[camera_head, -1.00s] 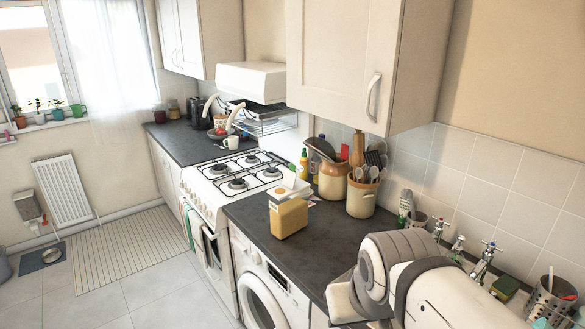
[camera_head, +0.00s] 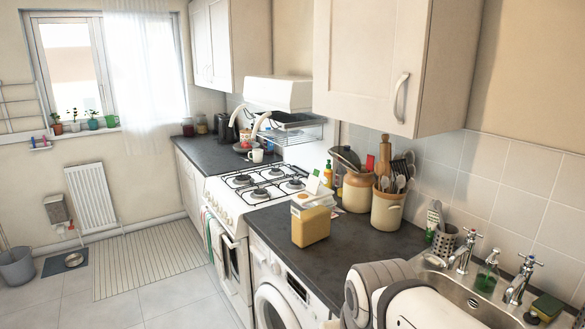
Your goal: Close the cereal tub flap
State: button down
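The cereal tub (camera_head: 311,227) is a yellow-tan box with a pale top. It stands upright on the dark counter (camera_head: 279,230), near the front edge above the washer. A pale panel with a green patch (camera_head: 313,184) stands up just behind the tub's top. I cannot tell whether it is the tub's flap or part of something behind, and the flap's position is too small to make out. My arm shows at the bottom right, apart from the tub in the picture. My gripper is not visible.
A utensil crock (camera_head: 387,209) and a brown-cream jar (camera_head: 356,191) stand right of the tub, by the wall. The stove (camera_head: 257,190) is to the left, the sink (camera_head: 470,294) to the right. A wall cabinet (camera_head: 370,60) hangs above. The counter in front of the crock is clear.

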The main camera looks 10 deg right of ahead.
aim_at(313, 182)
jog(key=u, duration=1.65)
jog(key=i, duration=2)
jog(key=z, duration=0.85)
jog(key=k, duration=0.1)
jog(key=z, duration=2.15)
jog(key=i, duration=1)
jog(key=z, duration=0.1)
